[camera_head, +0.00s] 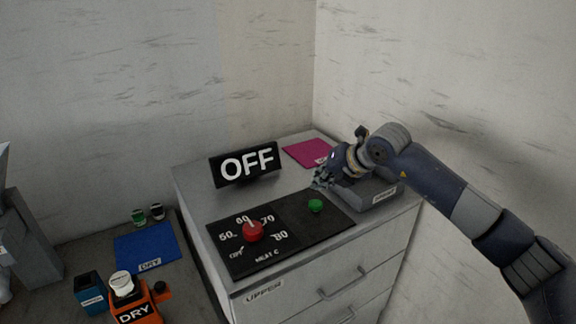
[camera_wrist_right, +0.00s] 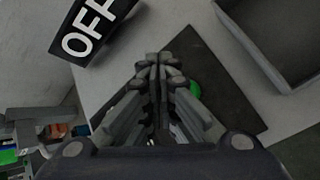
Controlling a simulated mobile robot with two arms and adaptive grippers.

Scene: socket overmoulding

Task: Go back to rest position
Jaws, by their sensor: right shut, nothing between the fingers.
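My right gripper (camera_head: 322,178) is above the cabinet top, behind the green button (camera_head: 316,205) and beside the grey tray (camera_head: 372,195). Its fingers are together and empty in the right wrist view (camera_wrist_right: 156,75). In that view they partly cover the black panel (camera_wrist_right: 215,75) and the green button (camera_wrist_right: 195,89). My right arm reaches in from the right in the head view. My left gripper is not in view.
The grey cabinet (camera_head: 200,195) holds a black OFF sign (camera_head: 246,164), a control panel with a red knob (camera_head: 252,231), and a magenta mat (camera_head: 308,152). At the lower left are a blue mat (camera_head: 147,245), an orange DRY unit (camera_head: 140,303) and a blue container (camera_head: 91,292). Walls stand close behind.

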